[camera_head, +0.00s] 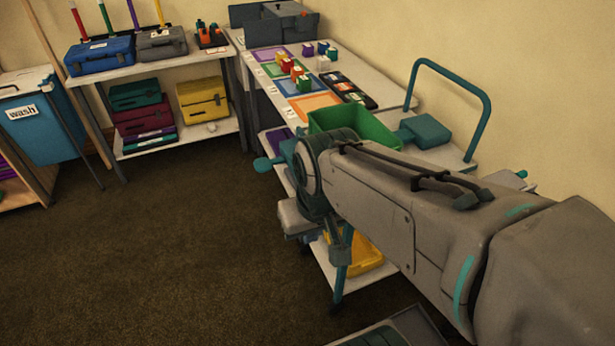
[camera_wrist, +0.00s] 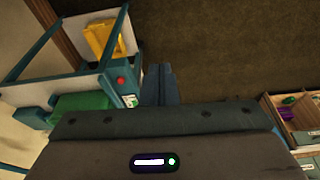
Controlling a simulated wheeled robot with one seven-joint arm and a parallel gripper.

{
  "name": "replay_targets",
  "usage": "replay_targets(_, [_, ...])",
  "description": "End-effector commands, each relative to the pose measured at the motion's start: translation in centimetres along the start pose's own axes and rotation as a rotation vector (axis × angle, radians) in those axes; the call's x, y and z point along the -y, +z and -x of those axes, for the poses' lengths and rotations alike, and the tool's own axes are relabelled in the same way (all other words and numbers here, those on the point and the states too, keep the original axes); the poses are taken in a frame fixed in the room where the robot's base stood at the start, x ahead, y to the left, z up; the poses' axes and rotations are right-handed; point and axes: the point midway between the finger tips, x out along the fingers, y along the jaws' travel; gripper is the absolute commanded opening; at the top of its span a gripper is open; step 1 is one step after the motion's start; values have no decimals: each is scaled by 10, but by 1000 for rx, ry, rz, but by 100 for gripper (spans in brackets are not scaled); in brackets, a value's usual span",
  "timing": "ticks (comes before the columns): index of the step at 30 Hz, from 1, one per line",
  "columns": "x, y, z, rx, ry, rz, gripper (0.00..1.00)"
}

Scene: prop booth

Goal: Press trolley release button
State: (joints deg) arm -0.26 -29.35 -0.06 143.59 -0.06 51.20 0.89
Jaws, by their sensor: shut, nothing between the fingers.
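The trolley has a teal frame and pale shelves; in the head view its top shelf (camera_head: 448,158) stands partly behind my arm. In the wrist view a round red button (camera_wrist: 121,81) sits at the edge of the trolley's pale top shelf (camera_wrist: 113,88), close to a small label. My gripper (camera_wrist: 158,72) is shut and empty. Its fingers appear just to the right of the button in the wrist view, with a gap between them in the picture; the depth between them is unclear. The button is hidden in the head view.
A green bin (camera_head: 352,124) and a teal box (camera_head: 426,130) are on the trolley. A yellow tray (camera_head: 367,256) sits on its lower shelf. A long table (camera_head: 345,70) with coloured mats stands behind. Shelving and a blue wash bin (camera_head: 45,125) stand left. The brown floor is clear.

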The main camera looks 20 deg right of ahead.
Motion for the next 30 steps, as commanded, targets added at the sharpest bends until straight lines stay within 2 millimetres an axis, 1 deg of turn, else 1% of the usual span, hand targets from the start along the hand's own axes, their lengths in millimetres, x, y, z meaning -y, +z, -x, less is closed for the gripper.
replay_targets(4, [5,-9,-8,10,-51,-84,0])
replay_targets(7, [12,-25,-20,24,-138,-238,0])
replay_targets(8, [13,-33,-24,27,-170,-299,0])
replay_targets(11, [15,-64,-42,34,-283,-542,0])
replay_targets(12, [12,-77,-50,34,-327,-647,0])
replay_targets(14, [6,-98,-61,31,-387,-808,0])
replay_targets(15, [-1,-112,-69,27,-424,-917,0])
replay_targets(17, [-15,-133,-83,17,-474,-1082,0])
replay_targets(18, [-27,-146,-92,8,-504,-1195,0])
replay_targets(20, [-46,-164,-106,-7,-545,-1359,0])
replay_targets(21, [-60,-173,-116,-19,-567,-1464,0])
replay_targets(24, [-96,-191,-139,-49,-611,-1699,0])
replay_targets(27, [-127,-201,-158,-78,-637,-1880,0])
replay_targets(30, [-147,-205,-170,-100,-652,-1997,0])
